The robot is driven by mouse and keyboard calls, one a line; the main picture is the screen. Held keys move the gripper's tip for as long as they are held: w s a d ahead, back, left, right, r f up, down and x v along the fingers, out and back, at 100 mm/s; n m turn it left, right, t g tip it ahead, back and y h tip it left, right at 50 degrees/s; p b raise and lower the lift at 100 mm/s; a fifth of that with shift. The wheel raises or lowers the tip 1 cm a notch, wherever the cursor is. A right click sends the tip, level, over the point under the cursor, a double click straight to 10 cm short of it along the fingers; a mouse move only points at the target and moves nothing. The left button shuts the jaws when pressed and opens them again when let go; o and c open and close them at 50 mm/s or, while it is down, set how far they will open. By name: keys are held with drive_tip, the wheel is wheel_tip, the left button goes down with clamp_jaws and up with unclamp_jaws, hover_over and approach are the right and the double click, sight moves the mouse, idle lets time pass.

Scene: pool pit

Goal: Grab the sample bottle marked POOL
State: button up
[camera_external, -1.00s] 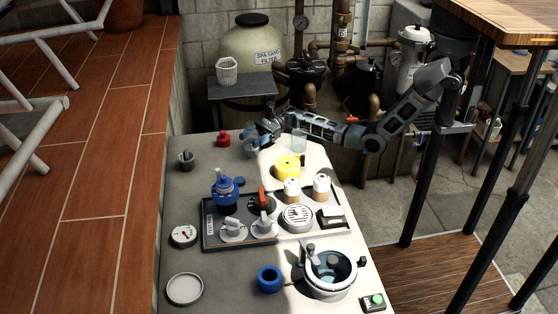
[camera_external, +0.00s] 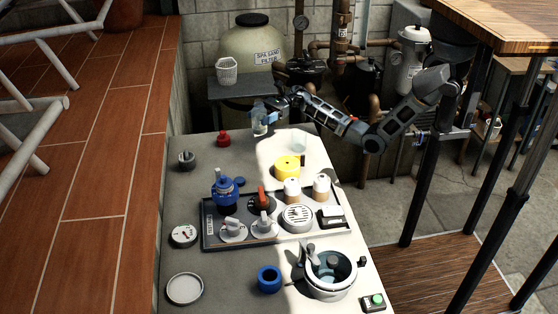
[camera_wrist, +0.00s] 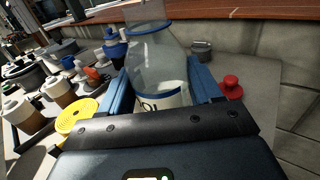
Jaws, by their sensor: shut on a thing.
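A clear sample bottle with a pale label (camera_wrist: 158,70) stands between the blue fingers of my gripper (camera_wrist: 160,88) in the wrist view. Only part of its lettering shows, ending in what looks like "OL"; the rest is hidden by the gripper body. In the external view my gripper (camera_external: 272,112) is shut on the bottle (camera_external: 260,121) and holds it about upright above the far end of the grey counter (camera_external: 200,210).
A yellow coil (camera_external: 287,167) lies nearer. A tray (camera_external: 210,236) with knobs and containers fills the middle. A white basket (camera_external: 227,70) stands on a shelf behind.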

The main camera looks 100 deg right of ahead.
drive_tip(key=s+d+r+b, duration=0.1)
drive_tip(key=s+d+r, duration=0.2)
drive_tip(key=s+d, duration=0.1)
drive_tip(key=shift+s+d+r, duration=0.25)
drive_tip(key=shift+s+r, duration=0.05)
drive_tip(key=shift+r, duration=0.1)
idle(0.4)
drive_tip(key=shift+r, duration=0.15)
idle(0.9)
